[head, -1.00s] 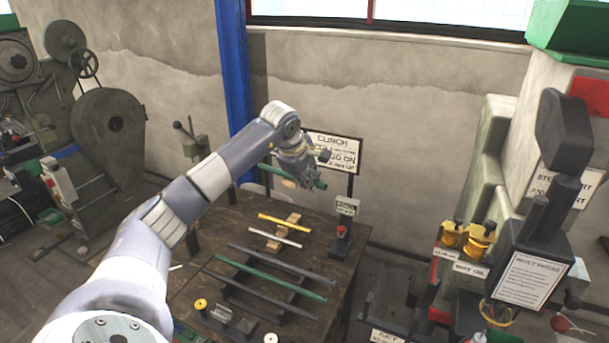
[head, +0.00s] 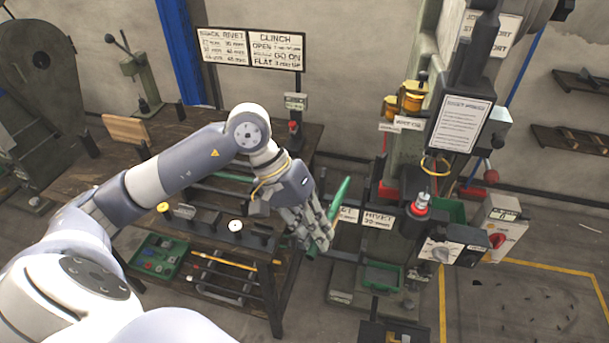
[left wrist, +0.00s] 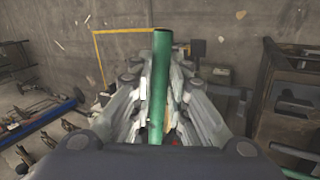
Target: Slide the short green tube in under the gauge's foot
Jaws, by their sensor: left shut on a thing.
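The short green tube (head: 340,198) is in my left gripper (head: 318,238), which is shut on it. The tube leans, its upper end up and to the right, in the air to the right of the workbench and in front of the press. In the left wrist view the tube (left wrist: 160,85) stands between the fingers (left wrist: 158,105), its open end up. A small dark stand with a label plate and a red part (head: 294,128) is at the bench's back right corner. It may be the gauge, but its label is unreadable and its foot is mostly hidden. My right gripper is out of view.
The wooden workbench (head: 95,180) carries racks and rods, partly behind my arm. The rivet press (head: 385,175), with signs, a red-ringed part (head: 420,208) and a control box (head: 440,253), stands to the right. A green parts tray (head: 160,255) is low at left.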

